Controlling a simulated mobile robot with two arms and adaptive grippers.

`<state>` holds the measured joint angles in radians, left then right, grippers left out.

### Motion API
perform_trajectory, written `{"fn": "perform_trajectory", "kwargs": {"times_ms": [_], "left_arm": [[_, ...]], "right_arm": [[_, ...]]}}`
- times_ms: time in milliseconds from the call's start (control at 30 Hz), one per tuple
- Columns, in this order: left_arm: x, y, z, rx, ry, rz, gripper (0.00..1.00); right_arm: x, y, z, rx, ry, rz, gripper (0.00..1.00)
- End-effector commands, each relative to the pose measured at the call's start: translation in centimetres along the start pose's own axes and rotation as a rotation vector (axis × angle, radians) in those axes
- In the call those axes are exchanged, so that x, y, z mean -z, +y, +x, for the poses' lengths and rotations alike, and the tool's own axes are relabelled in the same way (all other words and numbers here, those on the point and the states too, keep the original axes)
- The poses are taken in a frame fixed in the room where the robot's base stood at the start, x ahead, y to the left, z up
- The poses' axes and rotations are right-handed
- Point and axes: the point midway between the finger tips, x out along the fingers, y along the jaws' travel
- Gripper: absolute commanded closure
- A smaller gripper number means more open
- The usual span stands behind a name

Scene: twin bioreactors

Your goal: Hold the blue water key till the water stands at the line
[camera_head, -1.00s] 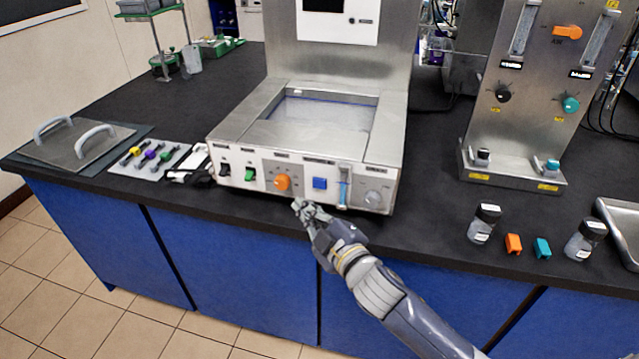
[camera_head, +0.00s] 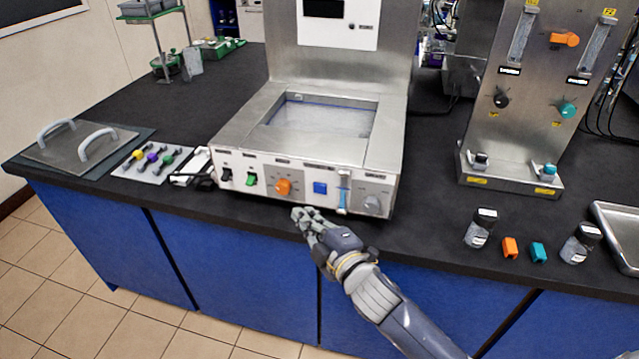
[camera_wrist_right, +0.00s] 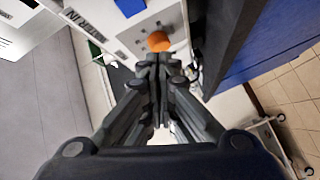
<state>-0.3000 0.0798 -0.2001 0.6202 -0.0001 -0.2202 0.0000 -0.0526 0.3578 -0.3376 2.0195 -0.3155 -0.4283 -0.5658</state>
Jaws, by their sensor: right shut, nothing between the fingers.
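The blue water key (camera_head: 320,188) is a square blue button on the white front panel of the steel bath (camera_head: 237,131). The bath's open basin (camera_head: 322,117) holds water, with a thin dark blue line along its inner wall. I cannot tell exactly how the water stands against that line. My right gripper (camera_head: 298,213) is shut and empty, in front of the panel, below and left of the blue key and apart from it. In the right wrist view the closed fingers (camera_wrist_right: 158,62) point towards the orange knob (camera_wrist_right: 158,41), and the blue key (camera_wrist_right: 130,6) shows at the top edge. My left gripper is not in view.
On the panel are a green switch (camera_head: 251,179), the orange knob (camera_head: 283,187), a blue-marked sight tube (camera_head: 342,192) and a grey knob (camera_head: 372,204). A lid with two handles (camera_head: 75,147) lies at left. Jars (camera_head: 481,228) and orange and teal clips stand at right.

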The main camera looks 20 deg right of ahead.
Motion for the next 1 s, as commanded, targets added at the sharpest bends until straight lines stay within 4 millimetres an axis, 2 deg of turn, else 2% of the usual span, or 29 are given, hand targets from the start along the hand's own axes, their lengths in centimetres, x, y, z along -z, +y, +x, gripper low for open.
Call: {"fn": "perform_trajectory", "kwargs": {"times_ms": [33, 700, 1000], "left_arm": [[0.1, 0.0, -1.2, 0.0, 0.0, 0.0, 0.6], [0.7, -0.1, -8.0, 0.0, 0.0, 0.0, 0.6], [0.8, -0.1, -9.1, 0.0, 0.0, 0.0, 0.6]], "right_arm": [[0.3, 0.3, -0.1, 0.006, -0.003, -0.068, 1.0], [1.2, -1.6, -1.9, 0.052, 0.001, -1.062, 1.0], [1.3, -2.3, -2.5, 0.064, 0.002, -1.29, 1.0]]}}
